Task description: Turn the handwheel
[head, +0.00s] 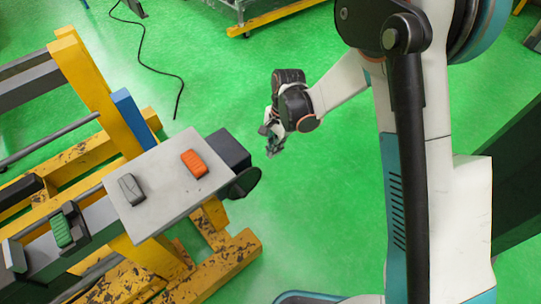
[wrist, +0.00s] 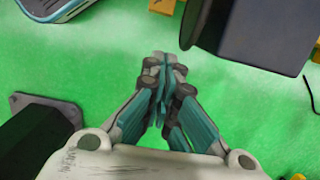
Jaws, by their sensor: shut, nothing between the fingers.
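The handwheel appears to be the dark round disc (head: 244,183) on the right end of the dark box beside the grey plate, in the head view. It is seen at a slant. In the wrist view a dark rim (wrist: 190,25) at the upper right, against a large dark body, may be the same wheel. My gripper (head: 272,148) hangs in free air to the upper right of the disc, apart from it. In the wrist view my gripper (wrist: 162,57) has its fingers together, with nothing between them, over green floor.
The grey plate (head: 150,205) carries an orange block (head: 194,164) and a dark grey block (head: 131,189). A green block (head: 62,230) sits in a holder lower left. A yellow frame (head: 85,75) supports the machine. A black cable lies behind. Green floor around my gripper is clear.

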